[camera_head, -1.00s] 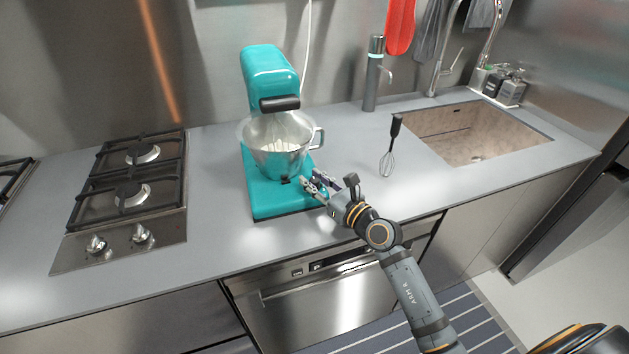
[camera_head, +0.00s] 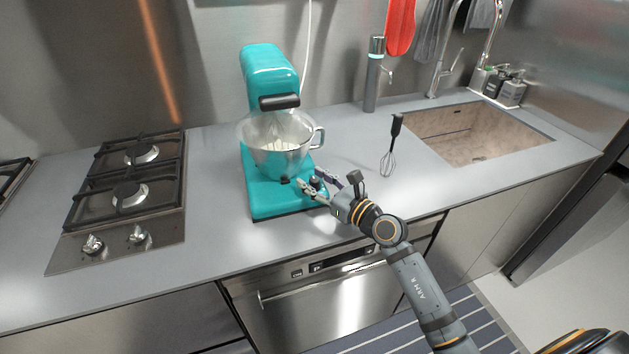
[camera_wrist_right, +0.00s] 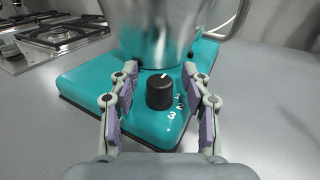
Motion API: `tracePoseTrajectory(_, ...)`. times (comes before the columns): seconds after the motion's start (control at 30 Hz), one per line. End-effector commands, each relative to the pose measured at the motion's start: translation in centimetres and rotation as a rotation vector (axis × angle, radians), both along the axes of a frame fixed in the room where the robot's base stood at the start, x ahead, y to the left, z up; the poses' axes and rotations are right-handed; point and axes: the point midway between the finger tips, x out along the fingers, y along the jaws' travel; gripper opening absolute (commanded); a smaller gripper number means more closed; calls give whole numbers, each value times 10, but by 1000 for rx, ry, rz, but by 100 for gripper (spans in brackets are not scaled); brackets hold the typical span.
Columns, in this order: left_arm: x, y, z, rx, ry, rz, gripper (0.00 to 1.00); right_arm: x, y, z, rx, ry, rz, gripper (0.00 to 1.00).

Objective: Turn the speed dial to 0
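The teal stand mixer (camera_head: 268,80) stands on the counter with its steel bowl (camera_head: 275,160) on the base. The black round speed dial (camera_wrist_right: 160,92) sits on the mixer's teal base (camera_wrist_right: 85,82). Its white mark is at the far side of the knob in the right wrist view, and the digits 2 and 3 show at its near right. My right gripper (camera_head: 318,186) is at the base's front right corner. In the wrist view the right gripper (camera_wrist_right: 160,78) is open, one finger on each side of the dial, with gaps visible. My left gripper is out of view.
A gas hob (camera_head: 125,190) lies to the left. The sink (camera_head: 475,135) is at the right. The counter before the mixer is clear.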

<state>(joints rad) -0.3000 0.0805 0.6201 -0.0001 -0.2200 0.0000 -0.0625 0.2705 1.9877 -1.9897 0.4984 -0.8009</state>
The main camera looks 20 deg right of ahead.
Motion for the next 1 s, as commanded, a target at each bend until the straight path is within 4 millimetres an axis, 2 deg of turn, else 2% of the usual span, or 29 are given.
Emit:
tracePoseTrajectory(0.27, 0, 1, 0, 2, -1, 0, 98, -4, -3, -1, -4, 0, -1, 48)
tracePoseTrajectory(0.37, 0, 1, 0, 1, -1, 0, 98, -16, -10, -2, -7, 2, -1, 48)
tracePoseTrajectory(0.6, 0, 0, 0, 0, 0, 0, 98, -58, -30, -2, -9, 4, 5, 48)
tracePoseTrajectory(0.8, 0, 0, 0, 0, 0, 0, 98, -83, -42, -2, -9, 8, 5, 48)
tracePoseTrajectory(1.0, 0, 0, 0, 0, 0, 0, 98, -95, -55, -3, -16, 6, -10, 48)
